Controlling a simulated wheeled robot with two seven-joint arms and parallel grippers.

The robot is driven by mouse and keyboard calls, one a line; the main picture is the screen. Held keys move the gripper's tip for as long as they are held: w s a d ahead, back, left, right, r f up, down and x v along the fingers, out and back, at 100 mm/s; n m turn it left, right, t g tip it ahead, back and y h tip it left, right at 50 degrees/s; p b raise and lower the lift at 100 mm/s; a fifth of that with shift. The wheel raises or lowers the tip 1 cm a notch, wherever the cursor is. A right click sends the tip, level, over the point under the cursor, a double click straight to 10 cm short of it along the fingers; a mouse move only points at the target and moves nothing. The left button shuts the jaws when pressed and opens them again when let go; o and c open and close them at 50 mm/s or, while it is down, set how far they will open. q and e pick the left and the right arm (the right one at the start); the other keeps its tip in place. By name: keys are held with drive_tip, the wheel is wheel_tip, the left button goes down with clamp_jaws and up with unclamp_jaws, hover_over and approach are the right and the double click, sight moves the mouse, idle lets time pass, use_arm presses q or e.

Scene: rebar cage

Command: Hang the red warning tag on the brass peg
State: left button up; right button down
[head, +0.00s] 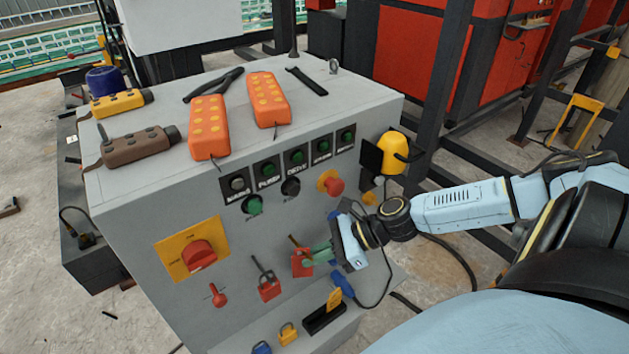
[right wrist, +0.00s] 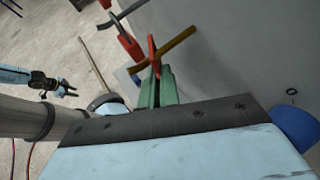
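My right gripper (head: 318,256) is at the cabinet's front panel, its green fingers closed on the red warning tag (head: 301,264). In the right wrist view the tag (right wrist: 152,52) shows nearly edge-on at the fingertips (right wrist: 156,82). The brass peg (right wrist: 178,44) crosses right at the tag there; it also shows in the head view (head: 293,241), just above the tag. I cannot tell whether the peg passes through the tag's hole. My left gripper (right wrist: 66,88) shows small at the left of the right wrist view, its fingers apart, away from the panel.
A red rotary switch (head: 199,254), a red emergency button (head: 334,186) and a small black tray (head: 325,318) are nearby on the cabinet. Orange remotes (head: 208,127) lie on its top.

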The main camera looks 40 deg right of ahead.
drive_tip(key=c, duration=1.6)
unclamp_jaws()
drive_tip(key=shift+o, duration=0.2)
drive_tip(key=shift+s+d, duration=0.1)
drive_tip(key=p+v, duration=0.7)
drive_tip(key=v, duration=0.6)
drive_tip(key=shift+d, duration=0.1)
